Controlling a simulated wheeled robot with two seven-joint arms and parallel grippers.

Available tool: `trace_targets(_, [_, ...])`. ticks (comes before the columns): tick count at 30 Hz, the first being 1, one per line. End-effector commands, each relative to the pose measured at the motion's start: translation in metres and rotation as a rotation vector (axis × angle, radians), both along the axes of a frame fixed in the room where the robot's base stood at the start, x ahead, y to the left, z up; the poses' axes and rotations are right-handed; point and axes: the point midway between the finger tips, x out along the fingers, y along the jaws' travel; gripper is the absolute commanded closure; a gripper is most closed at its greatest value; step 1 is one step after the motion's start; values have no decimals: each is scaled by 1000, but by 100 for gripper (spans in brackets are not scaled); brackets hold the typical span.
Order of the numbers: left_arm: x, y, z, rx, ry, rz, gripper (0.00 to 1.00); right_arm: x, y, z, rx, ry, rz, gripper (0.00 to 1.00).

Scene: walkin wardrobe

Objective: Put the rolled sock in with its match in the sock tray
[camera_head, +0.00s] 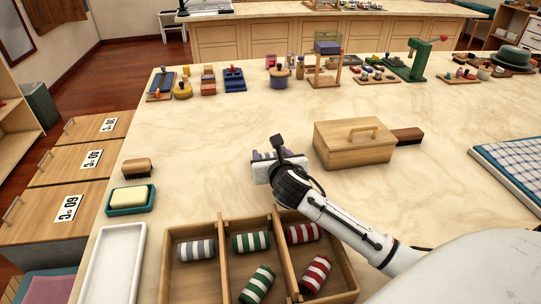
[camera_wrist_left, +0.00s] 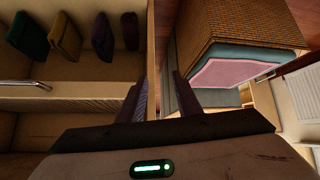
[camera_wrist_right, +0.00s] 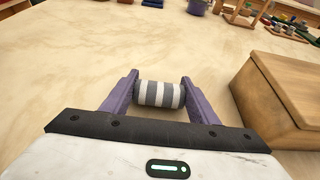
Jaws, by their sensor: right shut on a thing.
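A rolled sock with grey and white stripes (camera_wrist_right: 159,94) sits crosswise between the fingers of my right gripper (camera_wrist_right: 160,98), which is shut on it. In the head view my right gripper (camera_head: 268,166) is over the table, beyond the tray; the held sock is mostly hidden there. The wooden sock tray (camera_head: 222,264) has three compartments. The left one has one grey-and-white rolled sock (camera_head: 197,250), the middle two green-and-white socks (camera_head: 251,242), the right two red-and-white socks (camera_head: 303,233). My left gripper (camera_wrist_left: 161,80) is away from the tray, fingers apart and nothing between them.
A wooden box with a handle (camera_head: 353,145) stands right of my right gripper, a brush (camera_head: 408,135) beside it. A white tray (camera_head: 113,265), a soap dish (camera_head: 130,200) and a small brush (camera_head: 137,168) are at the left. Table between gripper and sock tray is clear.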

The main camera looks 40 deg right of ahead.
Motion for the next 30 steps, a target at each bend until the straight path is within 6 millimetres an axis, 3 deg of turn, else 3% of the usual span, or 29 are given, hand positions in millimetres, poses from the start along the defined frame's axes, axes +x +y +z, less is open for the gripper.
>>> trace_targets(6, [-2, 0, -1, 0, 5, 0, 69, 0, 0, -3, -1, 0, 0, 67])
trace_targets(7, [-2, 0, -1, 0, 6, 0, 69, 0, 0, -3, 0, 0, 0, 44])
trace_targets(10, [-3, 0, -2, 0, 8, -1, 69, 0, 0, -3, 0, 0, 0, 27])
trace_targets(21, [-3, 0, -4, 1, 10, 1, 69, 0, 0, 2, 1, -2, -1, 27])
trace_targets(30, [-4, 2, 5, 1, 13, 4, 69, -46, 22, 24, -1, 0, 3, 27])
